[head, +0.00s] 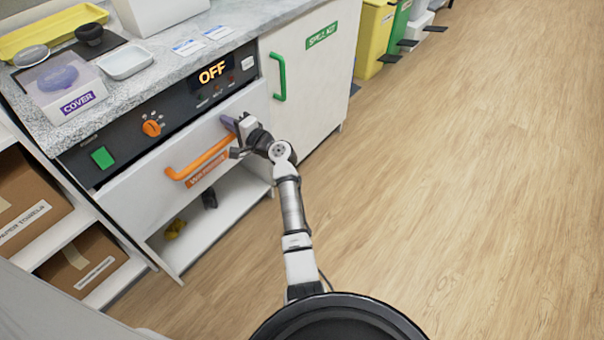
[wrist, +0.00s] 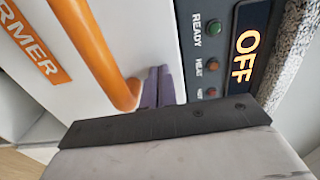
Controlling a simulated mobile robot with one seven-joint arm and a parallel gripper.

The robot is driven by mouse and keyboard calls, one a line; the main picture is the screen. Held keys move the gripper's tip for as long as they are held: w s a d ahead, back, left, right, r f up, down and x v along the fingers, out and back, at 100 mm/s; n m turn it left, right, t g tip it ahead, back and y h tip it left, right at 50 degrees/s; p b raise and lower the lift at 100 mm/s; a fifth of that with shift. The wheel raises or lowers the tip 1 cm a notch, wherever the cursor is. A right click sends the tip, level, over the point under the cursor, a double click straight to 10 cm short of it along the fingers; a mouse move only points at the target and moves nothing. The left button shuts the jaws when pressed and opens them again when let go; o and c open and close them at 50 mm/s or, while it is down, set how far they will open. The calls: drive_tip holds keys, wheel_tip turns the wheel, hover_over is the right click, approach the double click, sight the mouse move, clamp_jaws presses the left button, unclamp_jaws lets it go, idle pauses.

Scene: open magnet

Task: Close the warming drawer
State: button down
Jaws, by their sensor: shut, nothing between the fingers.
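The warming drawer (head: 135,200) has a white front with an orange bar handle (head: 203,161) and an orange label. It sits below a dark control panel (head: 165,115) whose display reads OFF. The front looks flush or nearly flush with the cabinet; I cannot tell whether a small gap is left. My gripper (head: 228,123) is at the drawer front's upper right, beside the handle's right end. In the wrist view its purple fingers (wrist: 158,86) are together, empty, and at or very near the white front. The handle's end (wrist: 122,88) is just beside them; contact is unclear.
An open shelf (head: 205,232) below the drawer holds small yellow and dark items. A white cupboard (head: 310,75) with a green handle stands to the right. The counter (head: 150,82) above carries a cover box and trays. Wood floor (head: 460,180) is clear on the right.

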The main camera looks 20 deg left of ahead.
drive_tip(key=x, duration=0.1)
drive_tip(key=b+x, duration=0.1)
drive_tip(key=shift+w+a+r, duration=0.15)
drive_tip(key=shift+a+r, duration=0.1)
idle(0.4)
